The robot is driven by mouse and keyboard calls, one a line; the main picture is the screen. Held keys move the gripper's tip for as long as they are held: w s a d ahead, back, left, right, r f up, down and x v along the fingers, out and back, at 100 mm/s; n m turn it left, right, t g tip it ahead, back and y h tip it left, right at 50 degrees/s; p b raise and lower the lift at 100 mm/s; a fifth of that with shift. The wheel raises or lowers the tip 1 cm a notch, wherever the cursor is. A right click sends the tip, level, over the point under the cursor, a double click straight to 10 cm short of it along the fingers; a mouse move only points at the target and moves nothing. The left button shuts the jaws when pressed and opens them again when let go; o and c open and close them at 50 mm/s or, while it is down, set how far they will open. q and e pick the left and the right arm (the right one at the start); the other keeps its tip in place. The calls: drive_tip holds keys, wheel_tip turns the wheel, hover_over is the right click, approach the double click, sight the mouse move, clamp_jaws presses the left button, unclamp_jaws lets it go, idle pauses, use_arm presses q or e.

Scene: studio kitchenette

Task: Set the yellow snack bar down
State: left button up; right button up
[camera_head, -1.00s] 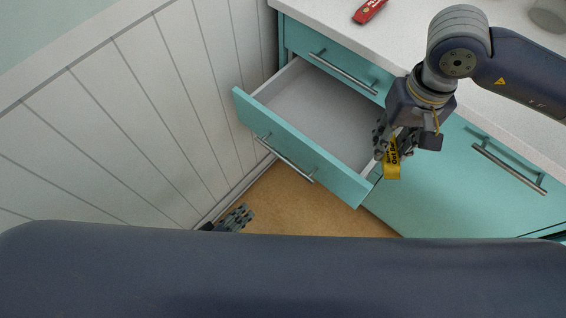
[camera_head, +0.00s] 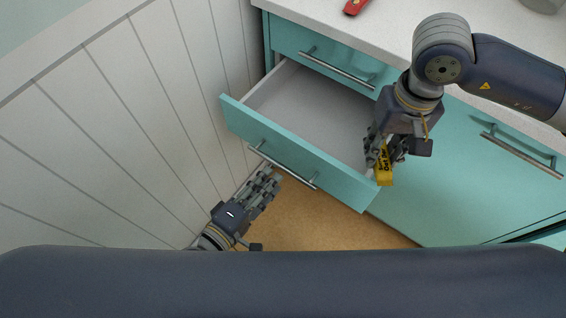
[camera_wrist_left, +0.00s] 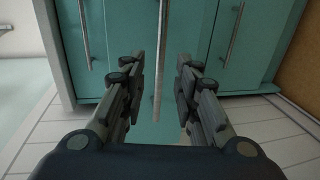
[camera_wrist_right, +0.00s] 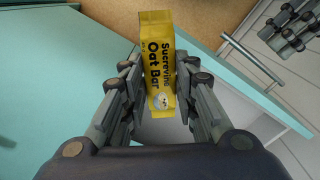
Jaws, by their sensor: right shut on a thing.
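The yellow snack bar (camera_head: 384,168) is held in my right gripper (camera_head: 386,150), at the right end of the open drawer in the head view. In the right wrist view the bar (camera_wrist_right: 157,65) stands between the two fingers, with "Oat Bar" printed on it. My right gripper is shut on it. My left gripper (camera_head: 268,183) is in front of the drawer handle, near the panelled wall. In the left wrist view its fingers (camera_wrist_left: 160,75) are apart, with the drawer handle bar showing between them and nothing held.
The teal drawer (camera_head: 300,150) is pulled out and its grey inside looks empty. A red item (camera_head: 355,6) lies on the white countertop (camera_head: 395,30), with a grey round object (camera_head: 543,4) at the right. A closed teal cabinet (camera_head: 470,185) is to the right.

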sight(283, 167)
use_arm(q)
drive_tip(key=x, duration=0.6)
drive_tip(key=shift+w+d+p, duration=0.2)
drive_tip(key=shift+p, duration=0.2)
drive_tip(key=shift+f, duration=0.1)
clamp_jaws()
